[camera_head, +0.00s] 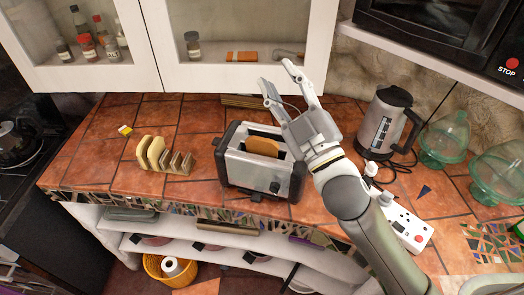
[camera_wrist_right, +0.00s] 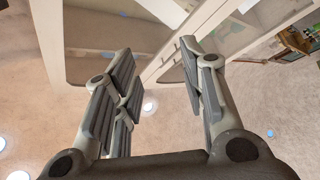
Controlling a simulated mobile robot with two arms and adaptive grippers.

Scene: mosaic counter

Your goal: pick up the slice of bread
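A slice of brown bread (camera_head: 262,146) stands in the slot of the silver and black toaster (camera_head: 250,172), its top edge showing above the slot. Paler bread slices (camera_head: 152,150) stand in a rack (camera_head: 178,163) left of the toaster. My right gripper (camera_head: 277,74) is open and empty, raised above the counter behind and right of the toaster. Its fingers point up toward the cupboard. In the right wrist view the gripper (camera_wrist_right: 160,62) has its fingers spread with nothing between them; no bread shows there. My left gripper is not in view.
A kettle (camera_head: 388,124) and green glass jars (camera_head: 444,140) stand to the right. A white socket strip (camera_head: 408,226) lies at the front right. White-framed cupboard doors (camera_head: 231,83) hang close behind my right fingers. The tiled counter left of the rack is mostly clear.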

